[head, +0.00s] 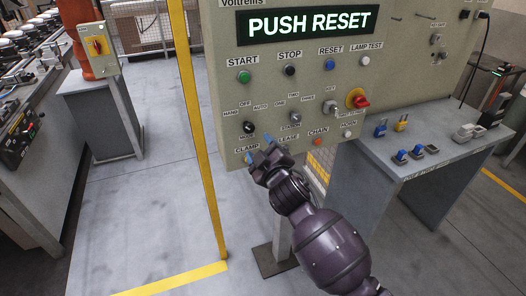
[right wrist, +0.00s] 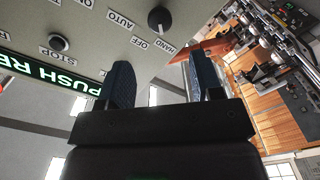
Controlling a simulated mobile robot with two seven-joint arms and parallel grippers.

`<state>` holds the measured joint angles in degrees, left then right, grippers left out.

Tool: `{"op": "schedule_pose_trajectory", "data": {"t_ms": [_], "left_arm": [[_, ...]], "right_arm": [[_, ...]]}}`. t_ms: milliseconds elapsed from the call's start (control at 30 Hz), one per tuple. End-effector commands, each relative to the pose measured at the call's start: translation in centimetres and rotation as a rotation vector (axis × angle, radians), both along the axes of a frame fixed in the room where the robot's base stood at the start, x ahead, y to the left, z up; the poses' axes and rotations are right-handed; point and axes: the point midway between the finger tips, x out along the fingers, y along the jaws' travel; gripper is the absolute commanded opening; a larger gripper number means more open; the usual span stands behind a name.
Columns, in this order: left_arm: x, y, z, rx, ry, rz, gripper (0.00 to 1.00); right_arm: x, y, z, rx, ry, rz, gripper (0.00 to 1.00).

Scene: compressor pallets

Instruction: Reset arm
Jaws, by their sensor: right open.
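The control panel (head: 290,85) stands upright, and its display (head: 310,24) reads PUSH RESET. The blue RESET button (head: 329,64) sits under the display, between the black STOP button (head: 290,70) and the white LAMP TEST button (head: 365,61). My right gripper (head: 259,146) is open and empty at the panel's lower left, by the CLAMP and RELEASE labels. In the right wrist view its two fingers (right wrist: 163,85) stand apart near the HAND/OFF/AUTO selector (right wrist: 160,19), with nothing between them. Whether a finger touches the panel is unclear. My left gripper is not in view.
A grey side table (head: 400,165) at right holds blue and yellow padlocks (head: 401,123). A yellow post (head: 197,130) stands left of the panel. A red and yellow switch (head: 357,99) sticks out from it. A grey cabinet (head: 100,110) and machinery are farther left.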

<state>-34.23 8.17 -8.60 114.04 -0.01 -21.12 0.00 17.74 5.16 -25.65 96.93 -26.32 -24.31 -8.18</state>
Motion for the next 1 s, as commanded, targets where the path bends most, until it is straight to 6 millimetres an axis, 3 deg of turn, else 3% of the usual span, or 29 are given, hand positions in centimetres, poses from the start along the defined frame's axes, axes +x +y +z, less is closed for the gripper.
{"op": "schedule_pose_trajectory", "data": {"t_ms": [200,667,800,900,1000], "left_arm": [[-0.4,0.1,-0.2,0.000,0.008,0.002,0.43],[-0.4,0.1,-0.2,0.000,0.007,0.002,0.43],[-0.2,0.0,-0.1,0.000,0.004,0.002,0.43],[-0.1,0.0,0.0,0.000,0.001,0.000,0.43],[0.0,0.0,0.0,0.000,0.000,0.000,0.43]], "right_arm": [[-1.0,-0.3,0.0,0.000,0.001,0.001,0.60],[-1.1,-0.3,0.0,0.004,0.001,0.000,0.60],[-1.3,0.0,0.6,0.077,0.015,0.022,0.60],[-1.4,-1.0,1.9,0.181,0.026,0.031,0.60],[-2.5,-3.2,0.6,0.281,0.077,0.013,0.60]]}}
